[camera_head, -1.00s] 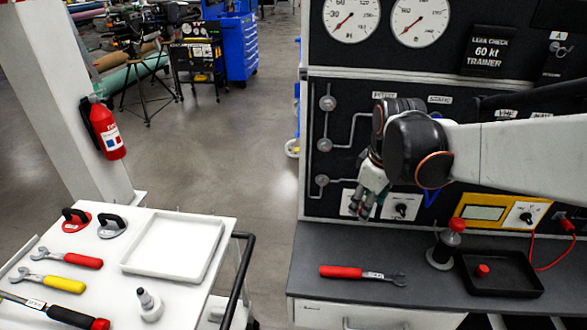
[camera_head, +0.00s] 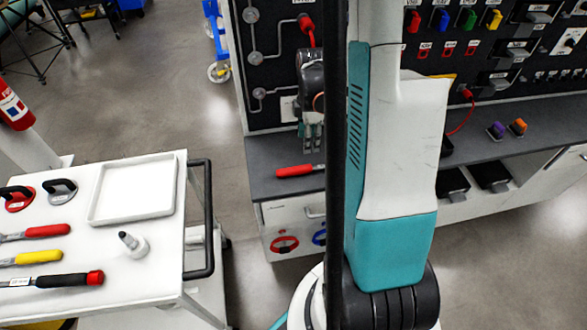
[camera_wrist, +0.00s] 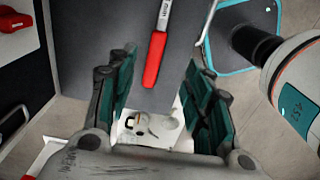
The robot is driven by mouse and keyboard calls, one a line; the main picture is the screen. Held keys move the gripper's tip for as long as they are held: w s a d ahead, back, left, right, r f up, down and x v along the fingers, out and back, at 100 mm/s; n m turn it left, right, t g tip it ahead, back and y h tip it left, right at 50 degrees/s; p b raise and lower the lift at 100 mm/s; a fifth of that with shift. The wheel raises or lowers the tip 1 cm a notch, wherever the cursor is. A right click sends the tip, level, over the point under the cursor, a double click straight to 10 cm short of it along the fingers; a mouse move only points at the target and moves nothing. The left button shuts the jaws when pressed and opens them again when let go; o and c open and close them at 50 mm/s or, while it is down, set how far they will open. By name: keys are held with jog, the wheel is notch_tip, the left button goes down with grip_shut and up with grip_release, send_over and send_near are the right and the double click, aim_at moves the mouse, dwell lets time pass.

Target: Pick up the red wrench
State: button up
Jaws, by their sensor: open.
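A red-handled wrench (camera_head: 295,170) lies on the grey bench top (camera_head: 265,182). In the head view my own arm hides its metal end. In the wrist view the red handle (camera_wrist: 155,60) points down between the fingers, with its metal shank at the top. My gripper (camera_head: 313,146) hangs above the bench, just behind and right of the handle in the head view. Its fingers stand apart on either side of the handle with nothing between them, and it appears clear of the wrench. Another red-handled wrench (camera_head: 45,231) lies on the white cart at left.
The white cart holds an empty tray (camera_head: 135,190), a yellow-handled wrench (camera_head: 38,257) and a black-and-red tool (camera_head: 60,279). A black cart rail (camera_head: 207,220) faces the bench across an open floor gap. A panel (camera_head: 275,60) rises behind the bench.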

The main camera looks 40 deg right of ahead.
jog(key=b, duration=0.2)
send_over(305, 167)
jog(key=f, duration=0.7)
jog(key=shift+s+d+f, duration=0.2)
jog(key=shift+s+f, duration=0.05)
jog(key=shift+f, duration=0.1)
jog(key=shift+w+a+f+b, duration=0.15)
jog(key=shift+f+b, duration=0.55)
jog(key=shift+f, duration=0.65)
jog(key=shift+w+a+f+b, duration=0.15)
jog(key=shift+f+b, duration=0.55)
jog(key=shift+f, duration=0.65)
jog(key=shift+d, duration=0.1)
jog(key=shift+r, duration=0.1)
grip_shut()
